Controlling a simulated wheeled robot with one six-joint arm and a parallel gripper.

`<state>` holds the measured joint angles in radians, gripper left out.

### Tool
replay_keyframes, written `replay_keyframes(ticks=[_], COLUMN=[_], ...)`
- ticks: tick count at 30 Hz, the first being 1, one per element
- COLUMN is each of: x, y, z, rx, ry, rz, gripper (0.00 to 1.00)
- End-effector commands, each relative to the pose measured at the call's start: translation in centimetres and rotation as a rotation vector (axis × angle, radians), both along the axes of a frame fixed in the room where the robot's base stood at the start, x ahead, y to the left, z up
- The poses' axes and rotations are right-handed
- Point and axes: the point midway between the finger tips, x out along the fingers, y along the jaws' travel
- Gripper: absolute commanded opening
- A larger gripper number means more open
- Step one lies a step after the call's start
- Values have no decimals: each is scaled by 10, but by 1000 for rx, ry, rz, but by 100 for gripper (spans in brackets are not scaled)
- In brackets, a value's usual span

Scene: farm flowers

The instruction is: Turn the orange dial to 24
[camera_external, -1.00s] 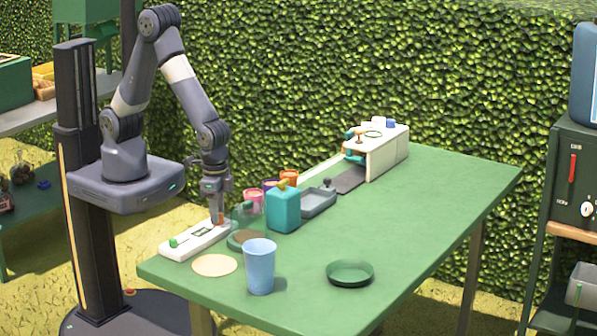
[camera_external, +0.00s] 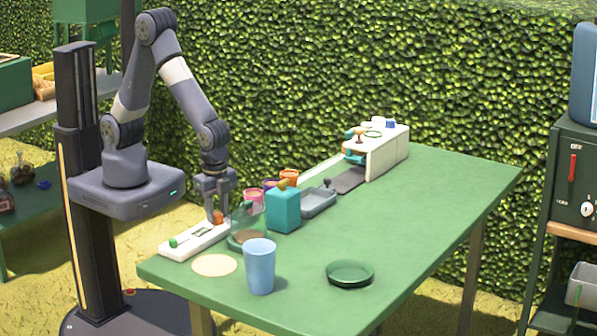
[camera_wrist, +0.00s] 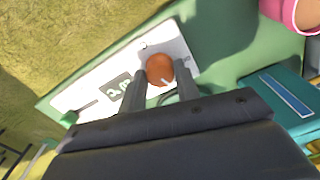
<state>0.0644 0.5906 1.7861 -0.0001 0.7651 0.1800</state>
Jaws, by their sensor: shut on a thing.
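The orange dial (camera_wrist: 159,69) sits at one end of a white panel (camera_wrist: 90,92) on the table; it also shows in the external view (camera_external: 218,217). A pale mark is on the dial. A small dark display (camera_wrist: 118,88) beside it shows light digits, which look like a 2 and a second digit I cannot read surely. My gripper (camera_wrist: 160,80) points down over the panel, its two fingers on either side of the dial, shut on it. In the external view my gripper (camera_external: 217,205) partly hides the dial. A green knob (camera_external: 173,242) is at the panel's other end.
A teal container (camera_external: 284,210) and several small pots, one an orange pot (camera_external: 289,176), stand right of the panel. A blue cup (camera_external: 260,267) and a green dish (camera_external: 349,273) stand nearer. The table's right half (camera_external: 440,215) is mostly clear.

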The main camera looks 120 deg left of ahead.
Motion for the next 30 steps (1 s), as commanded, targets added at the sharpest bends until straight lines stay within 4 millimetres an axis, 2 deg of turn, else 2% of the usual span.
replay_keyframes(ticks=[18, 30], x=[0, 0], y=[0, 0], z=[0, 0], rx=[0, 0], ry=[0, 0], rz=[-536, -697], gripper=[8, 8])
